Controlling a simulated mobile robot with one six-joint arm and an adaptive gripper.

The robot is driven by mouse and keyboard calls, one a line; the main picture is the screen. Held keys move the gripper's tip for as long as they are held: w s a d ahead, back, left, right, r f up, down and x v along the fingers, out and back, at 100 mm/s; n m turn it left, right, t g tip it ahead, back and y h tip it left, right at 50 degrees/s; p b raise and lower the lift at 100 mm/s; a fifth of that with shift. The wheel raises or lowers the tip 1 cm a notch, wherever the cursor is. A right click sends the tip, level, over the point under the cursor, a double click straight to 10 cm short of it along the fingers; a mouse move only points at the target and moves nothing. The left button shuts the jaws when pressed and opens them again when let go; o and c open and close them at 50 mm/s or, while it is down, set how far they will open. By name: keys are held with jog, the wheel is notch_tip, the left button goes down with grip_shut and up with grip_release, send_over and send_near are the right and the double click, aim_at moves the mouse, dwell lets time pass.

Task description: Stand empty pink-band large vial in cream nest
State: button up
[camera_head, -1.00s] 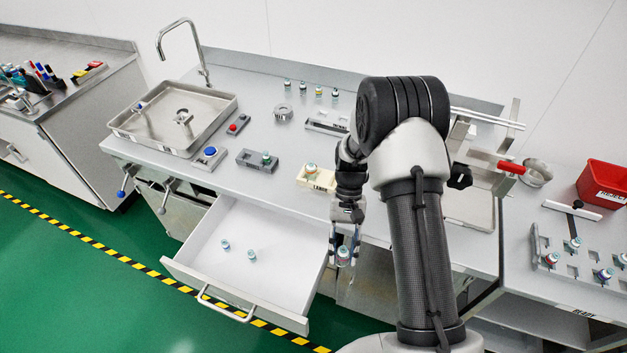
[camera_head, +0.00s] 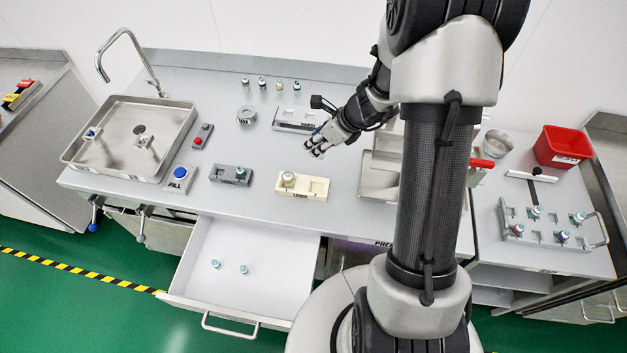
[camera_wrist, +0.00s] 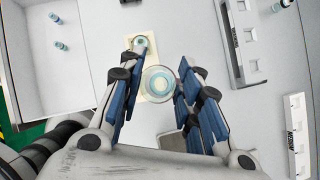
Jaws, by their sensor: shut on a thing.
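My gripper (camera_head: 316,150) is over the bench, behind and above the right part of the cream nest (camera_head: 317,188). In the wrist view my gripper (camera_wrist: 158,78) is shut on a large round vial (camera_wrist: 158,83), seen end-on between the blue-padded fingers. Its band colour does not show there, and I cannot make the vial out in the head view. The cream nest (camera_wrist: 148,28) lies beyond the held vial in the wrist view. Another vial (camera_head: 289,178) stands in the nest's left pocket; the right part of the nest looks empty in the head view.
A grey nest (camera_head: 215,174) with one small vial is left of the cream one. The open drawer (camera_head: 205,285) below holds two small vials. A grey block (camera_head: 290,120) lies behind. A rack with several vials (camera_head: 545,238) stands right. A sink is at left.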

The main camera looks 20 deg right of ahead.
notch_tip(320, 180, down, 18)
jog(key=b, duration=0.5)
jog(key=shift+r+b, duration=0.15)
jog(key=shift+b, duration=0.25)
jog(key=o, duration=0.5)
jog(key=shift+f, duration=0.2)
jog(key=o, duration=0.4)
jog(key=shift+r, duration=0.1)
